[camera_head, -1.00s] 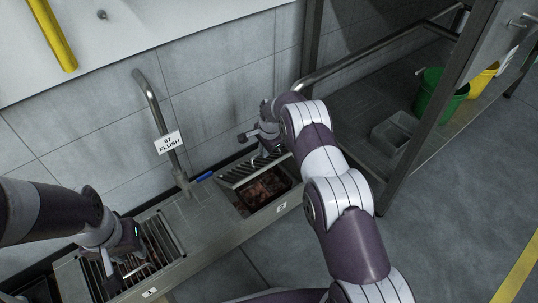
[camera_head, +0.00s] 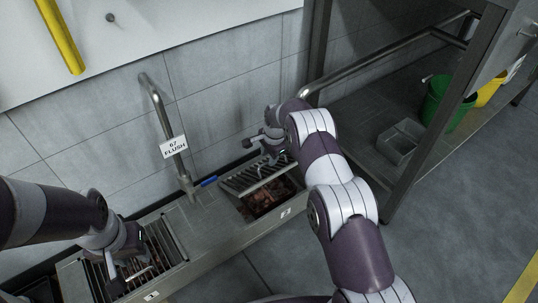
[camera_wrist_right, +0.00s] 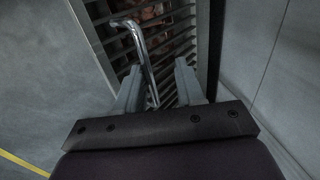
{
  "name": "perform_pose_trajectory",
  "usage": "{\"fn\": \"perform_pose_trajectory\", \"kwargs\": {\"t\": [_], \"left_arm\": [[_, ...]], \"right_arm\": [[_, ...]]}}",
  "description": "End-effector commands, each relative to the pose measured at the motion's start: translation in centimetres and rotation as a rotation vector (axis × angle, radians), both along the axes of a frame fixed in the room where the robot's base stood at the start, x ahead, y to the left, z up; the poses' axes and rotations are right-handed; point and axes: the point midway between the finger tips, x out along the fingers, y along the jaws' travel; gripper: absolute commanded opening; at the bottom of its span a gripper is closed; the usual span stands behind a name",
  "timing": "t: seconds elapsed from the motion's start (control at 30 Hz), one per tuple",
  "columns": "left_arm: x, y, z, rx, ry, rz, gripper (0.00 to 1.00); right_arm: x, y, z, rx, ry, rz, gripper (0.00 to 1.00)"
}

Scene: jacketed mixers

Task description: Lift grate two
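Grate two (camera_head: 243,181) is a slatted metal grate at the trough section labelled 2. It covers the back of the opening, and reddish-brown matter (camera_head: 268,198) shows in front of it. My right gripper (camera_head: 268,160) is just above this grate. In the right wrist view, its fingers (camera_wrist_right: 158,85) are apart, with the grate's bent metal handle (camera_wrist_right: 140,45) between them, nearer the left finger. Grate slats (camera_wrist_right: 180,35) show beyond. My left gripper (camera_head: 128,268) is low over grate one (camera_head: 165,240); its finger opening is unclear.
A steel trough (camera_head: 205,225) runs along the tiled wall. An upright pipe (camera_head: 160,105) with a "67 FLUSH" sign (camera_head: 173,147) rises behind it, beside a blue item (camera_head: 209,181). A metal frame post (camera_head: 425,130), grey tray (camera_head: 400,140) and green bucket (camera_head: 440,103) stand right.

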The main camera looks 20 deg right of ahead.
Motion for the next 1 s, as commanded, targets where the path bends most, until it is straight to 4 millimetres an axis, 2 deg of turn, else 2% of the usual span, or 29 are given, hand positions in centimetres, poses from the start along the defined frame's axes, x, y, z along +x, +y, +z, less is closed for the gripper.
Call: {"fn": "perform_pose_trajectory", "kwargs": {"t": [0.17,0.3,0.5,0.63,1.0], "left_arm": [[0.0,0.0,2.4,0.0,0.0,0.0,0.36],[0.0,0.0,4.7,0.0,0.0,0.0,0.36],[0.0,0.0,6.6,0.0,0.0,0.0,0.36],[0.0,0.0,6.9,0.0,0.0,0.0,0.36],[0.0,0.0,6.8,0.0,0.0,0.0,0.36]], "right_arm": [[-0.3,-0.2,3.7,-0.001,-0.004,0.001,0.36],[-1.1,-0.4,7.7,-0.001,-0.004,0.001,0.36],[-1.9,-0.7,11.5,0.0,-0.001,0.001,0.36],[-2.2,-0.7,12.4,0.0,0.0,0.001,0.36],[-2.2,-0.8,12.3,0.0,0.0,0.001,0.36]]}}
